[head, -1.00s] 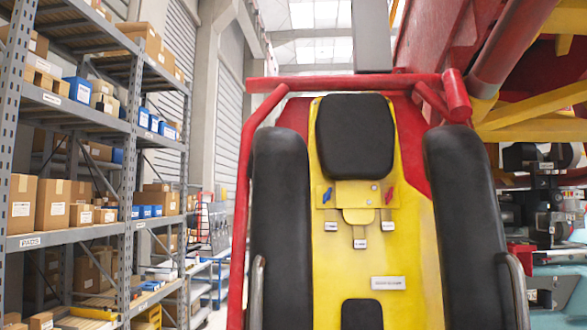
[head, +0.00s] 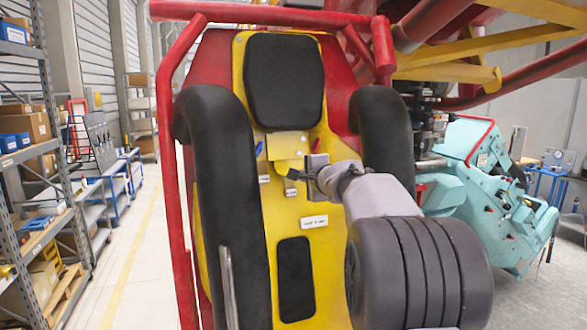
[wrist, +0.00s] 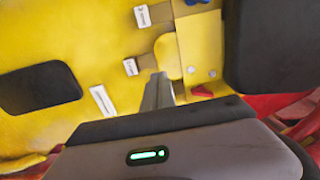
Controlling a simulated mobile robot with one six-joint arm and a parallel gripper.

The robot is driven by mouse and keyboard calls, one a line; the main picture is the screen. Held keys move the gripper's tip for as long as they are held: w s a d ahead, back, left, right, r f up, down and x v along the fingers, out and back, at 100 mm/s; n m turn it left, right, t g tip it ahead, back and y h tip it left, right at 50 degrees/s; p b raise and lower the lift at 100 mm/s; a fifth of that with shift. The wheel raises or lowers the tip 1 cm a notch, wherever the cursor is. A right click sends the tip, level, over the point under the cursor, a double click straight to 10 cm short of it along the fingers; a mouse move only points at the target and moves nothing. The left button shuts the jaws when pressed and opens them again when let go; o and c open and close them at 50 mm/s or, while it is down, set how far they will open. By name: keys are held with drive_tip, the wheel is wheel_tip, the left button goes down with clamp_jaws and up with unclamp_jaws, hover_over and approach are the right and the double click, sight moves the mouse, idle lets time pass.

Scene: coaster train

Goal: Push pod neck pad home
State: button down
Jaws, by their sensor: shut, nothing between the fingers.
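The black neck pad (head: 285,82) is at the top of the yellow seat back (head: 285,210), between two black side bolsters. It lies upright against the panel; whether a gap remains behind it cannot be told. In the wrist view the pad (wrist: 275,42) is at the upper right. My gripper (head: 291,174) is shut and empty, below the pad, in front of the yellow flap and its white-tagged tabs. In the wrist view my closed fingers (wrist: 158,90) point at the yellow panel, left of the pad and apart from it. My arm hides part of the right bolster.
The left bolster (head: 225,170) and right bolster (head: 382,135) flank the seat. A red bar (head: 262,14) crosses above it. A lower black pad (head: 296,278) sits on the panel. Shelving (head: 40,160) stands left, with open floor (head: 140,250) beside it. A teal machine (head: 490,190) stands right.

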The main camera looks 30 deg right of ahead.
drive_tip(key=p+x, duration=0.2)
drive_tip(key=x, duration=0.4)
drive_tip(key=shift+p, duration=0.4)
drive_tip(key=shift+d, duration=0.1)
drive_tip(key=shift+w+r, duration=0.25)
drive_tip(key=shift+w, duration=0.15)
